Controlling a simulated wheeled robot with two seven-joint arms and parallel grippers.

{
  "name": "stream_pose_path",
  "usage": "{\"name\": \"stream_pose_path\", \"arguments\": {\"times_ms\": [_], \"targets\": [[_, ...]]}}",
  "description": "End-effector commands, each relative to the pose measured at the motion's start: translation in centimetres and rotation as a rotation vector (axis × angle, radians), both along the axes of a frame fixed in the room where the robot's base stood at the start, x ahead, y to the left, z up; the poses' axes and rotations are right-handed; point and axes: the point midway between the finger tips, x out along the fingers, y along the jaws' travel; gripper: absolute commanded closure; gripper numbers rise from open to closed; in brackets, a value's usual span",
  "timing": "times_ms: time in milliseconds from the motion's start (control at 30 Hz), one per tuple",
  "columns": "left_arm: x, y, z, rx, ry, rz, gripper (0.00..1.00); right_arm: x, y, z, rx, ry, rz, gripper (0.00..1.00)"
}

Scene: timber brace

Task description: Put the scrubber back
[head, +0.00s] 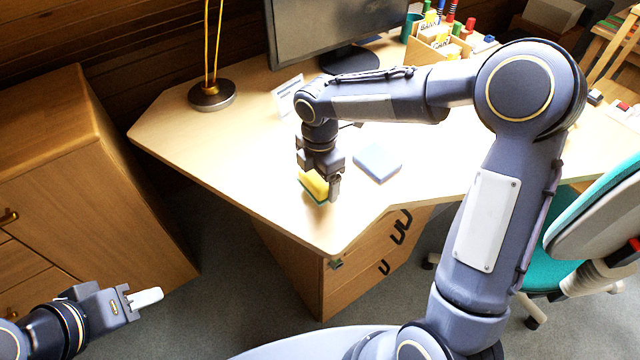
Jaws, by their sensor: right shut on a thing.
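The scrubber (314,185) is a yellow sponge with a green underside. It is at the near part of the desk, between the fingers of my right gripper (319,186), which is shut on it from above. Whether the scrubber touches the desktop I cannot tell. A light blue square pad (377,162) lies flat on the desk just right of the scrubber, apart from it. My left gripper (146,298) is low at the bottom left, over the floor, away from the desk. Its pale fingers seem to lie close together, and their gap cannot be made out.
The desk (215,147) carries a lamp base (211,94), a small white card (287,95), a monitor (335,35) and an organizer (436,45) with pens. A wooden cabinet (90,170) stands left. A teal chair (590,215) stands right. The desk's left part is clear.

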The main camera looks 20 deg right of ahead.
Motion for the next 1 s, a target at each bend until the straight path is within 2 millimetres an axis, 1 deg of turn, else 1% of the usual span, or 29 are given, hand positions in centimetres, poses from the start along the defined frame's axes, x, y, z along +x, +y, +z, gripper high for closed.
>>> {"name": "stream_pose_path", "arguments": {"times_ms": [33,133,333,367,500,767,867,1000], "targets": [[0.0,0.0,-0.3,0.000,0.000,0.000,0.64,-0.1,0.0,-1.1,-0.002,0.005,0.000,0.37],[0.0,0.0,-0.5,0.000,0.000,0.000,0.64,-0.2,-0.1,-2.4,-0.001,0.004,0.001,0.37],[0.0,0.0,-0.5,0.000,0.000,0.000,0.64,-0.1,-0.1,-2.6,-0.001,0.002,-0.001,0.37],[0.0,0.0,-0.5,0.000,0.000,0.000,0.64,-0.1,-0.1,-2.6,-0.001,0.002,-0.001,0.18],[0.0,0.0,-0.5,0.000,0.000,0.000,0.64,-0.1,-0.1,-2.6,-0.001,0.002,-0.001,0.00],[0.0,0.0,-0.4,0.000,0.000,0.000,0.64,-0.1,-0.1,-2.3,0.000,0.001,-0.001,0.00],[0.0,0.0,-0.2,0.000,0.000,0.000,0.64,-0.1,-0.1,-1.3,-0.001,-0.001,-0.001,0.00],[0.0,0.0,0.3,0.000,0.000,0.000,0.64,0.0,-0.1,1.3,0.000,-0.004,-0.002,0.00]]}}
